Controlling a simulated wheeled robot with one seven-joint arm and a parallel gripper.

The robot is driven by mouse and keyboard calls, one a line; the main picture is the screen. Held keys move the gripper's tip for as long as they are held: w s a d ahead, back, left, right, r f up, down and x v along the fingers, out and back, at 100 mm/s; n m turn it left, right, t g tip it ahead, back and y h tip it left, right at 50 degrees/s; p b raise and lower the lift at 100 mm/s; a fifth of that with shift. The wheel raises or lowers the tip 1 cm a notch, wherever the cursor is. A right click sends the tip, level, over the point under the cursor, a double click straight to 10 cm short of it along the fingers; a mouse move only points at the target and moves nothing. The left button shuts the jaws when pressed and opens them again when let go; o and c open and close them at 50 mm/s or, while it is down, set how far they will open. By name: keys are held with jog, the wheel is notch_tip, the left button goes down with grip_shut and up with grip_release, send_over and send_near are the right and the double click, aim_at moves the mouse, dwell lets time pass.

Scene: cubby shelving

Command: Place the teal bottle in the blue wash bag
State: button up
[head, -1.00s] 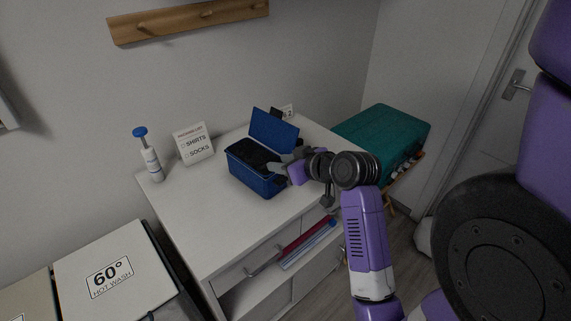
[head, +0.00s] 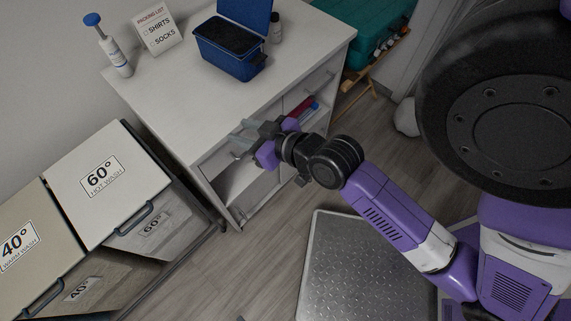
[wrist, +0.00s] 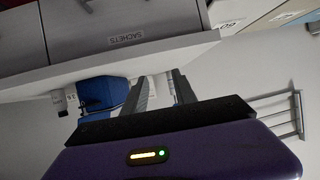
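The blue wash bag (head: 228,53) stands on the white dresser top with its lid (head: 245,12) raised and a dark interior showing. It also shows, partly, in the wrist view (wrist: 100,92). My gripper (head: 240,138) is in front of the dresser, below and apart from the bag. In the wrist view its two fingers (wrist: 159,86) are spread with nothing visible between them. I cannot pick out a teal bottle in either view. A small dark bottle (head: 276,28) stands right of the bag; its colour is not clearly teal.
The dresser top (head: 165,95) has free room. A white bottle with a blue top (head: 115,55) and a packing-list sign (head: 157,27) stand on it. An open shelf holds red and blue items (head: 304,107). Hampers (head: 105,180) stand left. A teal case (head: 385,25) sits right, above small bottles.

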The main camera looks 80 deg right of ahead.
jog(key=s+a+r+n+t+y, duration=0.1)
jog(key=s+a+r+n+y, duration=0.1)
jog(key=s+a, duration=0.4)
jog(key=s+a+r+n+t+y, duration=0.2)
jog(key=s+a+r+y, duration=0.1)
jog(key=s+a, duration=0.4)
jog(key=a, duration=0.3)
jog(key=shift+a+r+n, duration=0.2)
jog(key=shift+r+n, duration=0.15)
jog(key=shift+n, duration=0.05)
